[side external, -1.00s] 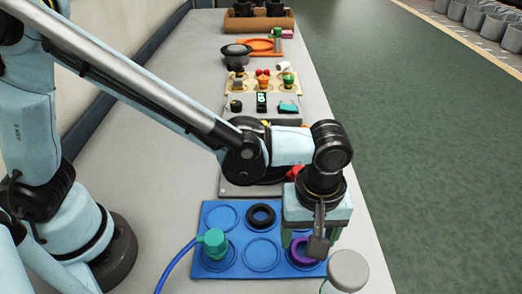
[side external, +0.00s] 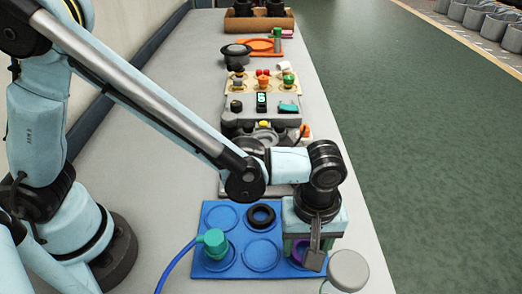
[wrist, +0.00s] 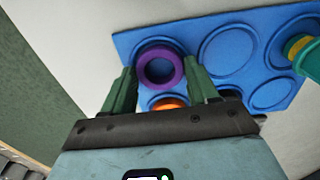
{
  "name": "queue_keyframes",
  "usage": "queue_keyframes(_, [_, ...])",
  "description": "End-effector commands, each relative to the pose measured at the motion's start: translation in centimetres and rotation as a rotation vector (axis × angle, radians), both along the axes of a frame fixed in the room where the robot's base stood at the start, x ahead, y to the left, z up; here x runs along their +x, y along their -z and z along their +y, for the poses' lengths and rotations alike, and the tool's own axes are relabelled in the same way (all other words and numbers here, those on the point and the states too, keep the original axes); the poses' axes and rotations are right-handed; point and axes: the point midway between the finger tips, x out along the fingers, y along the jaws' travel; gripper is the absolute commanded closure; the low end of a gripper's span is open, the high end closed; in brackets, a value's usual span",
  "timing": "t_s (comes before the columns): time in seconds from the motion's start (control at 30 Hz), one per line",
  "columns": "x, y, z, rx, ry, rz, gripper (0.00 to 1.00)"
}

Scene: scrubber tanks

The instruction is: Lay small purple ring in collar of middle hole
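The small purple ring (wrist: 160,66) lies in a round recess at the corner of the blue tray (wrist: 127,40). A sliver of it shows under my gripper in the side view (side external: 298,256). My gripper (wrist: 159,72) is low over the tray, pointing down, with its two green fingers apart, one on either side of the ring. The fingers look open and close to the ring's outer edge; contact cannot be made out. The collar of the middle hole cannot be made out; my arm covers part of the grey unit behind the tray (side external: 284,190).
The tray also holds a black ring (side external: 261,216) and a teal fitting (side external: 215,242) with a blue hose. An orange ring (wrist: 168,103) shows near my fingers. A grey-lidded jar (side external: 348,268) stands close beside my gripper. A control panel (side external: 262,103) stands farther back.

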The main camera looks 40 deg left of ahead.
Motion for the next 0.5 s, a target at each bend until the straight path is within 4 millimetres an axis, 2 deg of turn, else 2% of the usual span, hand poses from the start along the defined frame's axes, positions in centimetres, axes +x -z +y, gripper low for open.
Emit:
queue_keyframes(0.03, [0.00,-0.01,0.00,0.000,0.000,0.000,0.50])
queue_keyframes(0.23, [0.00,-0.02,0.00,0.000,0.000,0.000,0.80])
queue_keyframes(0.5, [0.00,-0.89,0.00,0.000,0.000,0.000,0.80])
